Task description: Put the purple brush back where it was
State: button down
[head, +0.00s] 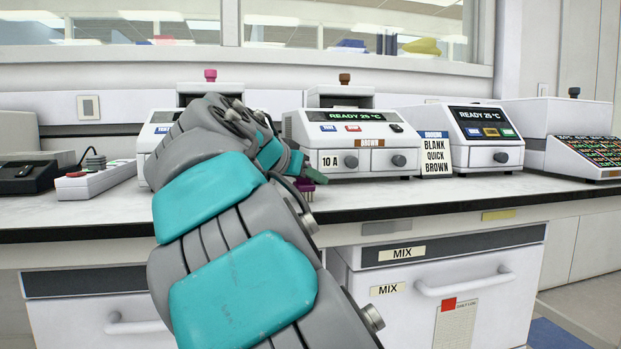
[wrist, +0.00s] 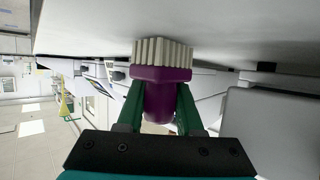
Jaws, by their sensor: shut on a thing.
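The purple brush (wrist: 168,88) is between the green fingers of my gripper (wrist: 160,103), which is shut on its purple body. Its pale bristles (wrist: 163,52) point toward the white counter surface, at the top of the wrist view. I cannot tell whether they touch it. In the head view the brush (head: 307,186) shows as a small purple patch just beyond my arm, low over the counter in front of the middle machine. My gripper (head: 305,172) is partly hidden there by my arm.
The middle cycler (head: 345,130) reads READY and has a BROWN label. Another cycler (head: 487,135) stands to its right, with a card (head: 436,155) reading BLANK QUICK BROWN at its side. A power strip (head: 95,182) lies at left. The front counter strip right of my arm is clear.

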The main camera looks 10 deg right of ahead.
jog(key=c, duration=0.6)
grip_release()
jog(key=shift+f, duration=0.1)
jog(key=shift+o, duration=0.2)
jog(key=shift+r, duration=0.2)
jog(key=v, duration=1.2)
